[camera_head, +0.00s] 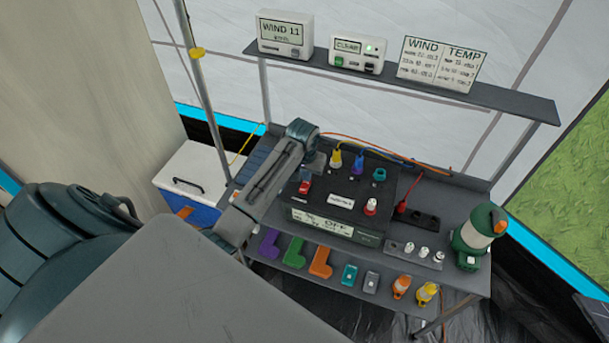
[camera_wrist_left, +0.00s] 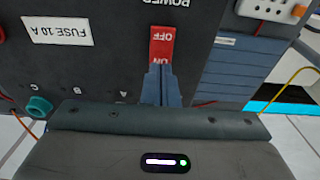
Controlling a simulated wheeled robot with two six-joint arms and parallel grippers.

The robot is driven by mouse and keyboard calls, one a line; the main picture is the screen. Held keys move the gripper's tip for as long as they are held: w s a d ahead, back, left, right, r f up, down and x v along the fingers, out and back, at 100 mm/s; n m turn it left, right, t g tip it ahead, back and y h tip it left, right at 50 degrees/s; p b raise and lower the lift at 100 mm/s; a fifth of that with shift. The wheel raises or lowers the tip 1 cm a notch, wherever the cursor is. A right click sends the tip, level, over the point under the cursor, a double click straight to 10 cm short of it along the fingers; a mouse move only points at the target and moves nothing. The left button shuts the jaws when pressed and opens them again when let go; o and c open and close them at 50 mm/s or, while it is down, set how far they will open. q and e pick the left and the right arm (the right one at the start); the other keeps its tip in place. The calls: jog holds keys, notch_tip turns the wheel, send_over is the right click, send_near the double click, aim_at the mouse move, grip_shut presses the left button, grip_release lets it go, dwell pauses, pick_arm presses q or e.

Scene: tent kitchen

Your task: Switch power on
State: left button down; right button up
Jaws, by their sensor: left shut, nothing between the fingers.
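The dark power box (camera_head: 335,180) stands on the metal shelf, with a display (camera_head: 322,222) that reads OFF. In the left wrist view the switch (camera_wrist_left: 162,44) shows upside down, marked OFF and ON under a POWER label. My left gripper (camera_head: 309,168) is shut and empty. In the wrist view its fingertips (camera_wrist_left: 160,70) are at the ON end of the switch and hide part of it. I cannot tell whether they touch it. My right gripper is not in view.
A green lantern (camera_head: 476,238) is at the right. Coloured blocks (camera_head: 293,251) line the lower shelf. An upper shelf (camera_head: 420,84) holds weather displays.

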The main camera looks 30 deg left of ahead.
pick_arm(q)
jog(key=shift+f, duration=0.75)
jog(key=shift+r, duration=0.1)
jog(key=shift+r+p, duration=0.7)
jog(key=shift+r, duration=2.8)
